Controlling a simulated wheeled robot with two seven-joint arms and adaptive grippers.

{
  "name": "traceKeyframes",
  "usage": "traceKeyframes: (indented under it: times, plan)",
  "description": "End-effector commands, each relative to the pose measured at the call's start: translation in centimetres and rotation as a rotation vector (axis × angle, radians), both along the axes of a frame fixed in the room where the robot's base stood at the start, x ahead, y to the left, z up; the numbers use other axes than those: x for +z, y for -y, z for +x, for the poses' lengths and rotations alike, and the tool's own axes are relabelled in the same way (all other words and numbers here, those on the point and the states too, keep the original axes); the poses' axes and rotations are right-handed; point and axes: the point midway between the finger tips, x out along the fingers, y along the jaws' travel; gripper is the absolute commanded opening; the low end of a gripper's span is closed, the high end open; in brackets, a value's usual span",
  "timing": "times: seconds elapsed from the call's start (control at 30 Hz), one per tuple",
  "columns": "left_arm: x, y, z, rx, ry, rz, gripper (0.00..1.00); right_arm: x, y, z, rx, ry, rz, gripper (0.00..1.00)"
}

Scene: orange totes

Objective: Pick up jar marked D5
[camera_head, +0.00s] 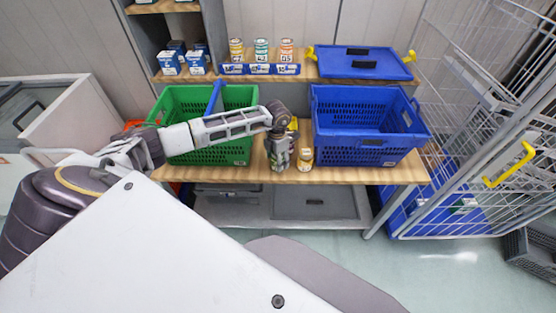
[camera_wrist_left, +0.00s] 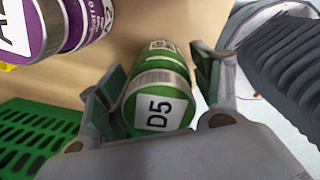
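The green jar marked D5 (camera_wrist_left: 158,108) shows in the left wrist view with its labelled end facing the camera. My left gripper (camera_wrist_left: 158,62) has one finger on each side of this jar. The fingertips are very close to its sides; I cannot tell whether they press on it. In the head view my left gripper (camera_head: 280,150) points down at the wooden shelf's front edge, between the green and blue crates, and largely hides the jar. My right gripper is not in view.
A green crate (camera_head: 205,155) and blue crate (camera_head: 365,155) flank the gripper on the wooden shelf (camera_head: 250,175). An amber jar (camera_head: 305,158) stands just right of the gripper. Purple jars (camera_wrist_left: 60,25) show at the wrist view's upper left. A wire cage (camera_head: 475,150) stands right.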

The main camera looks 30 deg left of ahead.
Motion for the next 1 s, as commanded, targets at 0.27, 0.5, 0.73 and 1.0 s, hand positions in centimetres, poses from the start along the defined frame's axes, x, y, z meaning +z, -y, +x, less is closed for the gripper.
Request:
traceKeyframes:
  times: [0.27, 0.5, 0.73, 1.0]
  plan:
    - [0.0, 0.0, 0.0, 0.0, 0.0, 0.0, 0.24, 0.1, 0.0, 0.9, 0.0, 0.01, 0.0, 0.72]
    - [0.1, 0.0, 0.1, 0.0, 0.002, 0.0, 0.17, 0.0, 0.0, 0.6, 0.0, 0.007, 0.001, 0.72]
    - [0.7, 0.0, 0.1, 0.0, 0.003, 0.0, 0.17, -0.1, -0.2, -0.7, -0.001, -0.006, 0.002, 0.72]
    - [3.6, 0.0, 0.1, 0.0, 0.004, 0.0, 0.17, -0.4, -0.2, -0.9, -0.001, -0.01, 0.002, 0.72]
